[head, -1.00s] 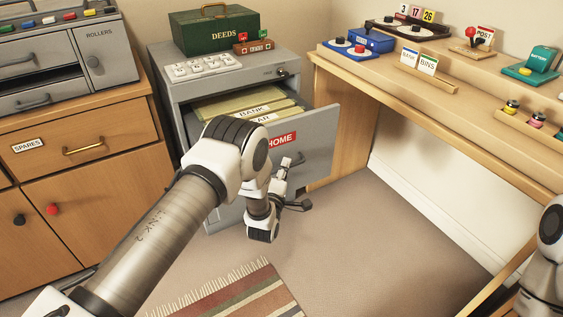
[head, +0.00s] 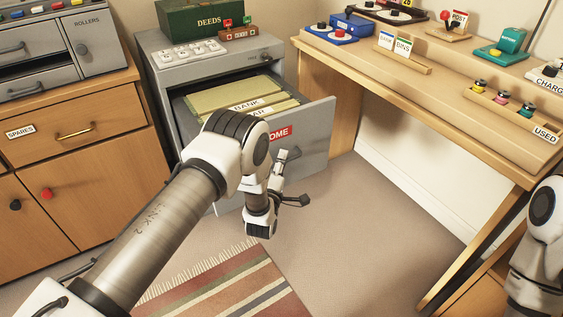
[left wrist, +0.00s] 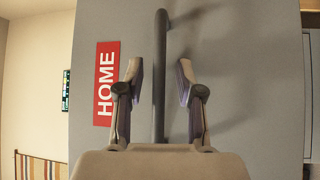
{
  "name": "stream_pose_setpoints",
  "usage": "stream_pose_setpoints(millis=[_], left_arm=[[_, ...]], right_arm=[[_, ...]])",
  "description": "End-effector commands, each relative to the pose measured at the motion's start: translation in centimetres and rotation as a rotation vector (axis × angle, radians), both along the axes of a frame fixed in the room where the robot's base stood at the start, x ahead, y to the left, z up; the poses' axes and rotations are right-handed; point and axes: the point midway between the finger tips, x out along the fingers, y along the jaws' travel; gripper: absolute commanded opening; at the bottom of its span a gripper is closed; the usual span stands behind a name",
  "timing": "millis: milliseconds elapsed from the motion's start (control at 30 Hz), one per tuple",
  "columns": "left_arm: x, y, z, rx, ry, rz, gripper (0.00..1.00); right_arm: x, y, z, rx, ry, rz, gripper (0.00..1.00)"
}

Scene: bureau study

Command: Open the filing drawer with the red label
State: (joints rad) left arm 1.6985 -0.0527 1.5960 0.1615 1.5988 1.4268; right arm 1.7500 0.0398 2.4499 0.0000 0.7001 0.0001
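The filing drawer with the red HOME label (head: 280,133) stands out from the grey cabinet (head: 205,70), with folders showing inside. Its grey front (head: 318,125) faces me, and the label also shows in the left wrist view (left wrist: 106,84). My left gripper (head: 283,160) is at the drawer front, just below the label. In the left wrist view, the open fingers (left wrist: 160,82) stand on either side of the bar handle (left wrist: 160,40), with gaps visible on both sides. The palm hides the handle's near end. My right arm shows at the right edge; its gripper is out of view.
A wooden cabinet (head: 85,185) with a SPARES drawer stands at the left. A desk (head: 400,85) with small items stands at the right. Carpet (head: 350,230) is clear before the drawer, with a striped rug (head: 230,290) in front.

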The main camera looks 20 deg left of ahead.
Motion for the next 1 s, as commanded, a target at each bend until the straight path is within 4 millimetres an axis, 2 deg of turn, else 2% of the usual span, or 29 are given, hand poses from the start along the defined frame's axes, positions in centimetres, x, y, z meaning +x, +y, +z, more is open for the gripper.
stream_pose_setpoints(millis=[233,333,467,600,733,833,1000], left_arm=[[-0.1,0.0,0.0,0.0,0.0,0.0,0.37],[-0.9,-0.1,-0.1,0.0,0.001,-0.001,0.37],[-3.4,-0.4,-0.6,0.001,0.005,0.0,0.37],[-7.1,-0.8,-1.1,0.002,0.006,-0.002,0.37],[-10.0,-1.2,-1.4,0.001,0.003,-0.002,0.37],[-11.3,-1.3,-1.6,0.001,0.002,-0.001,0.37],[-11.9,-1.3,-1.6,0.0,0.0,0.0,0.37]], right_arm=[[0.0,0.0,0.0,0.0,0.0,0.0,0.4],[0.0,0.0,0.0,0.0,0.0,0.0,0.4],[0.0,0.0,0.0,0.0,0.0,0.0,0.4],[0.0,0.0,0.0,0.0,0.0,0.0,0.4],[0.0,0.0,0.0,0.0,0.0,0.0,0.4],[0.0,0.0,0.0,0.0,0.0,0.0,0.4],[0.0,0.0,0.0,0.0,0.0,0.0,0.4]])
